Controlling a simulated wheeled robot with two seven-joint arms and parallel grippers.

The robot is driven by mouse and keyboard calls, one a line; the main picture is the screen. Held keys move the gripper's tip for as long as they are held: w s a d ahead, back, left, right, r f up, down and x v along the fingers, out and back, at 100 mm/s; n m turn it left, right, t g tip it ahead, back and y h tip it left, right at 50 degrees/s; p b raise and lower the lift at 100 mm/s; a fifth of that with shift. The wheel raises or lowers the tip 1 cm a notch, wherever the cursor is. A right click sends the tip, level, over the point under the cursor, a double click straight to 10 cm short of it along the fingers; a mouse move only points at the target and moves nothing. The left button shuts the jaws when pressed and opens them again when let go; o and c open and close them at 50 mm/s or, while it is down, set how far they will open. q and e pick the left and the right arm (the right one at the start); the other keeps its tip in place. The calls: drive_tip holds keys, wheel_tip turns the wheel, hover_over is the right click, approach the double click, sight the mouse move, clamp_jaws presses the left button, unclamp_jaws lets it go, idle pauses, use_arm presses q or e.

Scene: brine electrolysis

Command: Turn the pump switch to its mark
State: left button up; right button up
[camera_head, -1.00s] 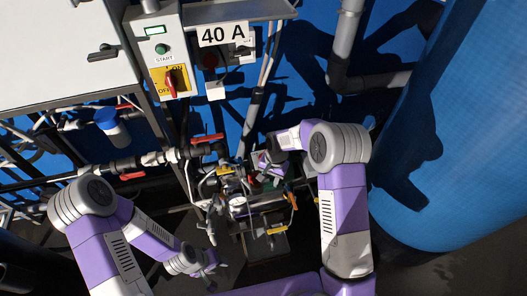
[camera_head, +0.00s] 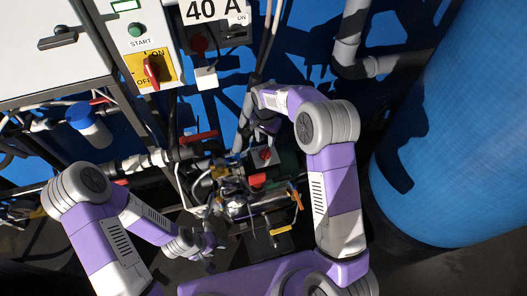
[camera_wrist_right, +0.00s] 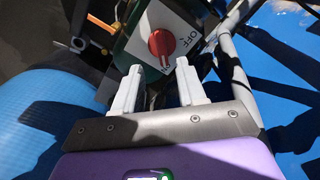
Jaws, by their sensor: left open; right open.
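The pump switch (camera_wrist_right: 162,43) is a round red knob on a white plate with OFF printed on it in the right wrist view. In the head view the red pump switch (camera_head: 265,154) sits on top of the dark green pump (camera_head: 285,168). My right gripper (camera_wrist_right: 159,67) is open and empty. Its two white fingers point at the switch plate, one to each side of the knob's near edge, seemingly short of it. In the head view my right gripper (camera_head: 266,126) is just above the switch. My left gripper (camera_head: 208,252) is open, low at the left of the pump.
A cabinet (camera_head: 50,60) with a green START button (camera_head: 135,30) and a red-on-yellow ON/OFF switch (camera_head: 152,70) stands at upper left. Pipes with red valve handles (camera_head: 198,136) run left of the pump. A blue tank (camera_head: 465,150) fills the right side.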

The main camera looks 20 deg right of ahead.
sight(265, 150)
drive_tip(key=shift+w+f+b, duration=0.2)
drive_tip(key=shift+f+b, duration=0.1)
drive_tip(key=shift+f, duration=0.45)
wheel_tip(265, 150, down, 7)
drive_tip(key=shift+r+b, duration=0.1)
drive_tip(key=shift+b, duration=0.9)
clamp_jaws()
